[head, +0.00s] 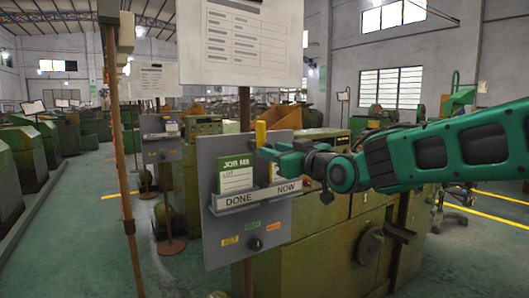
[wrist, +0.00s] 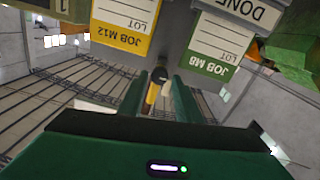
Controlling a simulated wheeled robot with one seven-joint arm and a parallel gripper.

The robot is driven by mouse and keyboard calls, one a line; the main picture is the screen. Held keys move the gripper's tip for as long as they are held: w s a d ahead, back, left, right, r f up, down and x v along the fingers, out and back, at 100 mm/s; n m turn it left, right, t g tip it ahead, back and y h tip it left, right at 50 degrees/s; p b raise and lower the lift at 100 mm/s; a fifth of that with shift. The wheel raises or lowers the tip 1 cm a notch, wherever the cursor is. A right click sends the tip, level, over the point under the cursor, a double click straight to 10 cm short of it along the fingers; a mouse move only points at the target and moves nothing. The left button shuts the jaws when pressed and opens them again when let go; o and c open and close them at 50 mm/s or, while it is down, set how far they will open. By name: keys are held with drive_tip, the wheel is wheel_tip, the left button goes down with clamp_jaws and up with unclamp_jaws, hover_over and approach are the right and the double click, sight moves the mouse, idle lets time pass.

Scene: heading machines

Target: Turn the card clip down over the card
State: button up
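A grey board (head: 213,158) on a post carries a ledge marked DONE and NOW (head: 262,195). A green-topped JOB M8 card (head: 236,174) stands at DONE; it also shows upside down in the wrist view (wrist: 213,47). A yellow-edged JOB M12 card (wrist: 123,25) is beside it in the wrist view; my gripper mostly hides it in the head view. A yellow upright bar, apparently the card clip (head: 260,133), rises above the cards. In the wrist view a yellow-and-black piece (wrist: 153,93) shows between the fingers of my open gripper (wrist: 160,92); contact is unclear.
A white sheet (head: 240,45) hangs above the board. Coloured tags (head: 273,226) and a round knob (head: 256,244) are on its lower part. Green machines (head: 330,235) stand close behind. A thin brown post (head: 122,150) is to the left, beside open aisle floor (head: 85,235).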

sight(263, 137)
drive_tip(key=shift+x, duration=2.1)
